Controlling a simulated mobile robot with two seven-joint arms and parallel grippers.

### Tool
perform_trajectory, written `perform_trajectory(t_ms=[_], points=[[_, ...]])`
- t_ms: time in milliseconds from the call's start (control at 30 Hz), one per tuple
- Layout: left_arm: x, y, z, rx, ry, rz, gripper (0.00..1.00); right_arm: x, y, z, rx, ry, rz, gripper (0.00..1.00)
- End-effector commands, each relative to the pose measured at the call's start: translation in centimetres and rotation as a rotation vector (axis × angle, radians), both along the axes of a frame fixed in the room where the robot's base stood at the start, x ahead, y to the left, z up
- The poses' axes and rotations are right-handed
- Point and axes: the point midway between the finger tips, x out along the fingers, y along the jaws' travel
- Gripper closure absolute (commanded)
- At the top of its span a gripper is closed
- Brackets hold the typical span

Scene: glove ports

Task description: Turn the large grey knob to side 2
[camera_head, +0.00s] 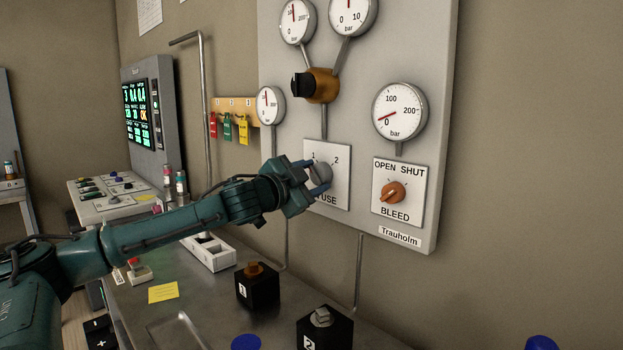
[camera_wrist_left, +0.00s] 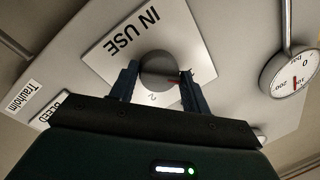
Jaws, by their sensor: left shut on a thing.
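The large grey knob (camera_head: 323,172) sits on a white plate (camera_head: 341,188) marked 1, 2 and "USE" on the wall panel. My left gripper (camera_head: 318,177) is shut on this knob, one finger on each side. In the left wrist view the round grey knob (camera_wrist_left: 159,70) lies between the two fingers (camera_wrist_left: 160,88). The plate (camera_wrist_left: 118,48) there reads "IN USE", and the 2 shows just below the knob. A thin reddish mark on the knob runs toward the right finger, which hides the 1. My right gripper is not in view.
An orange bleed knob (camera_head: 392,192) is right of the grey knob, below a gauge (camera_head: 399,112). A black-handled orange valve (camera_head: 314,85) is above. Colored tags (camera_head: 228,127) hang at left. Two black boxes (camera_head: 258,287) (camera_head: 325,335) stand on the bench below.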

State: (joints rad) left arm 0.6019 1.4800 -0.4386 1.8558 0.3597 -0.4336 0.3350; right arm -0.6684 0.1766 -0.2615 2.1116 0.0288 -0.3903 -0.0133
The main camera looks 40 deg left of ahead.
Motion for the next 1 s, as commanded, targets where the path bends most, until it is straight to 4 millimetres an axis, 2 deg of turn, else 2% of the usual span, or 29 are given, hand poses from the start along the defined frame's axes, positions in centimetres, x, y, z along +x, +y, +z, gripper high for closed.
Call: perform_trajectory(t_ms=[267, 1000], points=[[0.04, -0.13, -0.43, 0.158, -0.008, -0.004, 0.76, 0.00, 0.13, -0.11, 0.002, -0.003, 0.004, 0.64], [0.08, 0.07, -0.71, 0.852, -0.067, -0.007, 0.76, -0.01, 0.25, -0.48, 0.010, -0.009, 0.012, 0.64]])
